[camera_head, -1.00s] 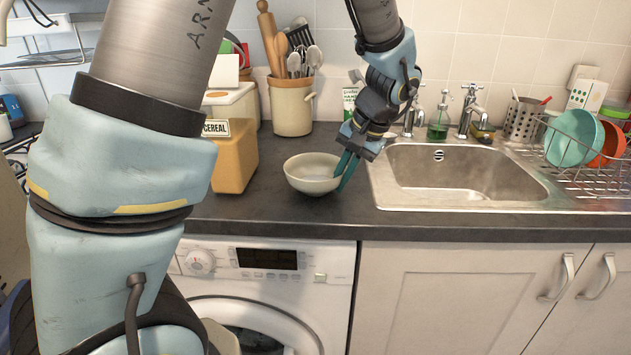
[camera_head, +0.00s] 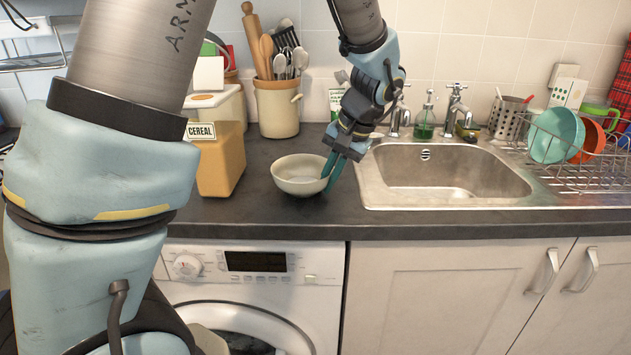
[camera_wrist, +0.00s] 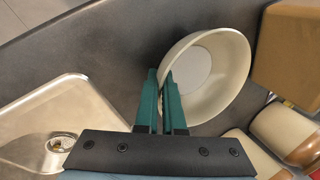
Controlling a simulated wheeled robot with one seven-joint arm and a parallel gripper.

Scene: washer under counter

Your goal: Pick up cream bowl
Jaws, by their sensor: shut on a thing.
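The cream bowl (camera_head: 296,176) is upright on the dark counter, left of the sink, in the head view. It also shows in the wrist view (camera_wrist: 225,85), right of the fingers. My gripper (camera_head: 330,180) points down at the bowl's right side, with its teal fingers shut on the rim. In the wrist view my gripper (camera_wrist: 161,95) has one finger outside the bowl wall and one inside. I cannot tell whether the bowl is clear of the counter.
A cereal container (camera_head: 218,150) stands close to the bowl's left. A utensil crock (camera_head: 277,108) stands behind it. The sink (camera_head: 440,175) is at the right, with a dish rack (camera_head: 590,150) beyond. The washer (camera_head: 250,290) is under the counter.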

